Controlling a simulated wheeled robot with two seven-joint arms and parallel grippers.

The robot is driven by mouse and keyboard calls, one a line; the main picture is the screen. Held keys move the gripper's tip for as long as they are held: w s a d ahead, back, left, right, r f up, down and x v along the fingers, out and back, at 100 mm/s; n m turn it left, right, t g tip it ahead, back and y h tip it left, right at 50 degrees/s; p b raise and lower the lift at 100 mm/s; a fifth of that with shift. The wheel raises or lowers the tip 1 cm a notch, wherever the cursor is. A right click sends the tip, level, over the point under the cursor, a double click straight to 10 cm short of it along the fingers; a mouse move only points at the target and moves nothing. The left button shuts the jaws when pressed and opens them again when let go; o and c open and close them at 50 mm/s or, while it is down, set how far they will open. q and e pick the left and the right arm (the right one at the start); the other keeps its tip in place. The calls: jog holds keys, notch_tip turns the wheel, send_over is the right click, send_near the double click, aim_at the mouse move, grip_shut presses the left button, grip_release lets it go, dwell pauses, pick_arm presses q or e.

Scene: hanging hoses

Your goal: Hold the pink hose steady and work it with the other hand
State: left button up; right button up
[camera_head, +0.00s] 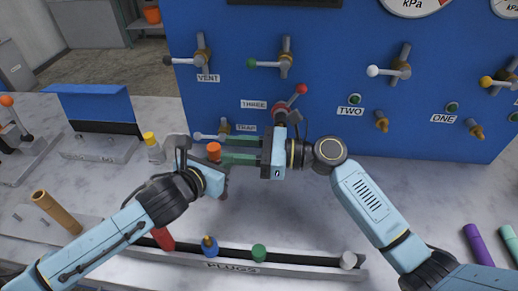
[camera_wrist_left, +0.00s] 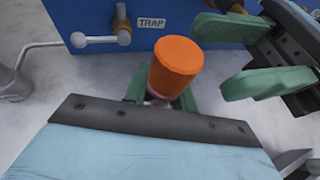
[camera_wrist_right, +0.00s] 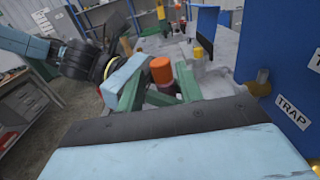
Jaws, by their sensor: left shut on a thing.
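An orange cap (camera_head: 214,149) stands at my left gripper (camera_head: 215,165), in front of the blue panel. In the left wrist view the orange cap (camera_wrist_left: 178,65) rises between the green fingers, which are shut on the piece under it. That piece is mostly hidden, with a small pale pinkish part showing, so I cannot tell how the pink hose runs. My right gripper (camera_head: 238,150) comes from the right with its green fingers apart. In the right wrist view the orange cap (camera_wrist_right: 161,70) shows between or just beyond those fingers. The right gripper holds nothing that I can see.
The blue panel (camera_head: 330,110) behind carries lever valves and ports close to my right gripper. A plug rail (camera_head: 305,263) with coloured plugs lies in front. A yellow-capped bottle (camera_head: 153,150) stands left; purple (camera_head: 478,245) and green tubes lie right.

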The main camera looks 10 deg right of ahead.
aim_at(213, 147)
jog(key=shift+x, duration=2.6)
jog(key=c, duration=0.7)
jog(key=shift+c, duration=0.2)
jog(key=shift+r, duration=0.7)
jog(key=shift+r, duration=2.2)
jog(key=shift+r, duration=0.15)
jog(key=shift+r, duration=1.35)
